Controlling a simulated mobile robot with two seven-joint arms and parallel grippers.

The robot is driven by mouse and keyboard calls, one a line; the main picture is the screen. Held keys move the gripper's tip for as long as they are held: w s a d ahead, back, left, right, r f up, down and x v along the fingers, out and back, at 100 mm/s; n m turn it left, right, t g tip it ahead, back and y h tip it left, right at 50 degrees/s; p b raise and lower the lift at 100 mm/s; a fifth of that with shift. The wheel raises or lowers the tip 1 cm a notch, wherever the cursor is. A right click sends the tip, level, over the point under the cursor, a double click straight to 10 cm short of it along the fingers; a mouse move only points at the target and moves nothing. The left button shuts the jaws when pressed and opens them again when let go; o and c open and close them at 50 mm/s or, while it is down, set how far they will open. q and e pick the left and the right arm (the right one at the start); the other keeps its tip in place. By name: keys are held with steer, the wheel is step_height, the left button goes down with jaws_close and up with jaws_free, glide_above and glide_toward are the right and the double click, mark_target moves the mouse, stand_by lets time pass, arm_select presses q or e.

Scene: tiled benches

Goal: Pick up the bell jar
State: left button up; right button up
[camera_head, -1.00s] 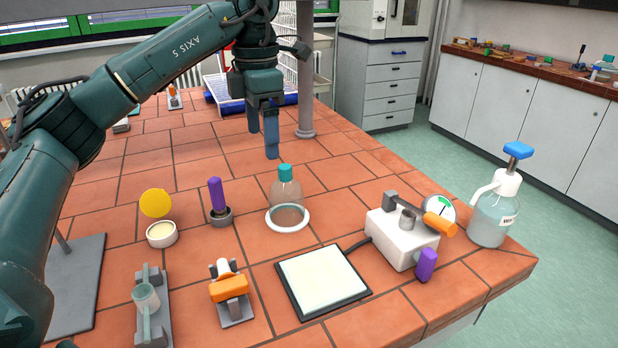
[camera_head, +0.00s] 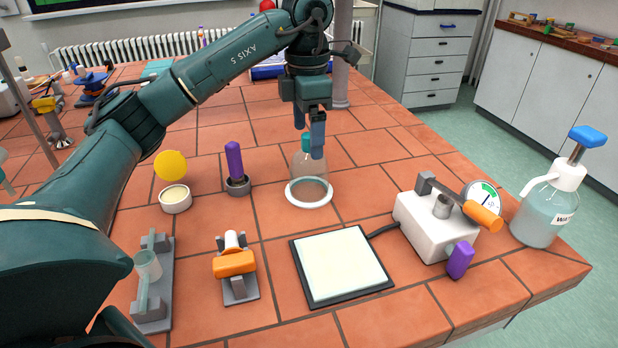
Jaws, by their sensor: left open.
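The bell jar (camera_head: 310,165) is a clear glass dome with a teal knob (camera_head: 307,141) on top and a white ring (camera_head: 310,193) around its base. It stands upright on the tiled bench in the middle of the head view. My left gripper (camera_head: 309,142) points down at the top of the jar, its fingers apart around or just in front of the knob. One finger partly covers the knob and the glass, so I cannot tell whether it touches. My right gripper is not in view.
Left of the jar are a purple-handled tool in a holder (camera_head: 235,165) and a pot with a yellow lid (camera_head: 175,199). In front lie a pale plate (camera_head: 342,264) and an orange clamp (camera_head: 235,265). A white pump device (camera_head: 431,225) and a spray bottle (camera_head: 541,212) stand right.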

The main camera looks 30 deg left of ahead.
mark_target(309, 166)
arm_select(q)
step_height(309, 166, down, 4)
steer(key=shift+d, duration=0.15)
steer(key=shift+c, duration=0.6)
steer(key=c, duration=1.5)
